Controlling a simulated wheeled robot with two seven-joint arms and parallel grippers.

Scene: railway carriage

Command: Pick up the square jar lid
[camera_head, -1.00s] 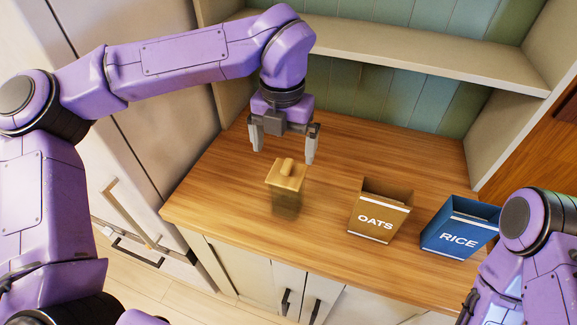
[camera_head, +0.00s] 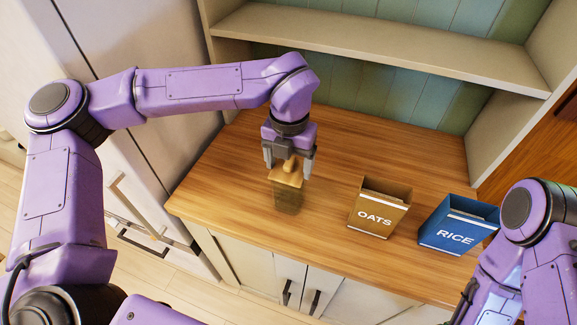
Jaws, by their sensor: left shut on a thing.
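The square jar lid (camera_head: 287,178) is light wood with a raised knob. It sits on top of a dark, see-through square jar (camera_head: 288,200) on the wooden counter. My left gripper (camera_head: 289,170) points down over the jar, with its fingers on either side of the lid's knob. It is shut on the knob. I cannot see a gap between the lid and the jar. My right arm shows at the lower right, but its gripper is outside the view.
An open brown OATS box (camera_head: 380,207) and an open blue RICE box (camera_head: 459,225) stand on the counter (camera_head: 225,190) to the right of the jar. A shelf (camera_head: 380,45) runs above the back of the counter. The counter behind the boxes is clear.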

